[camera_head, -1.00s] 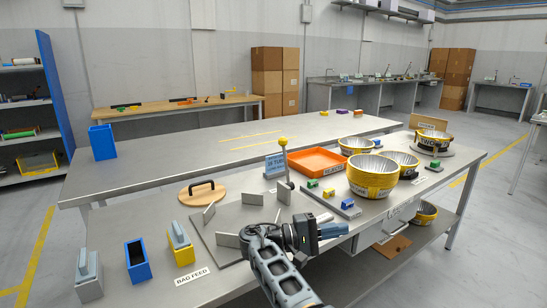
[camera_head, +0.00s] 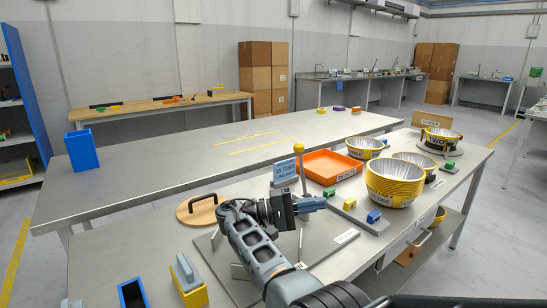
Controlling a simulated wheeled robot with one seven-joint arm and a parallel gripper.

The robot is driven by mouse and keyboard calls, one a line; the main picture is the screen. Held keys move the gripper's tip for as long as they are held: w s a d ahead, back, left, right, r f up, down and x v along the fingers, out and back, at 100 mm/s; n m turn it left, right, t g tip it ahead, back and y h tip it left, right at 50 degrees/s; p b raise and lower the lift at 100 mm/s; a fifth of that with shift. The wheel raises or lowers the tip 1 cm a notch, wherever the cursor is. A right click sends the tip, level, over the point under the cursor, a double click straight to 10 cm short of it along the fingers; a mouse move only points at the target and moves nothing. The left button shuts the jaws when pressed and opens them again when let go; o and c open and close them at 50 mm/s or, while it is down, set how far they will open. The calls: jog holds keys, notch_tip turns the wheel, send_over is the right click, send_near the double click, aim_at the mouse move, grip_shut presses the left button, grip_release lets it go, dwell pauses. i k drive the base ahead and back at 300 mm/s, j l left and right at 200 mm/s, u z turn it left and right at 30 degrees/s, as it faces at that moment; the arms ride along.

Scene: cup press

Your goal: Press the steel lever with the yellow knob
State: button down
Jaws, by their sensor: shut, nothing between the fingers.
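The steel lever (camera_head: 302,174) stands upright with its round yellow knob (camera_head: 299,147) at the top. It rises from the press area behind my gripper, and its lower end is hidden by the gripper. My gripper (camera_head: 318,204) is shut and empty. It points right, below the knob and in front of the lever's lower shaft. I cannot tell whether it touches the shaft.
Stacked foil bowls with yellow bands (camera_head: 394,186) stand further right. A round wooden lid (camera_head: 183,210) lies to the left.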

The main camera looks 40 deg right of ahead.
aim_at(299, 148)
jog(key=i, duration=0.95)
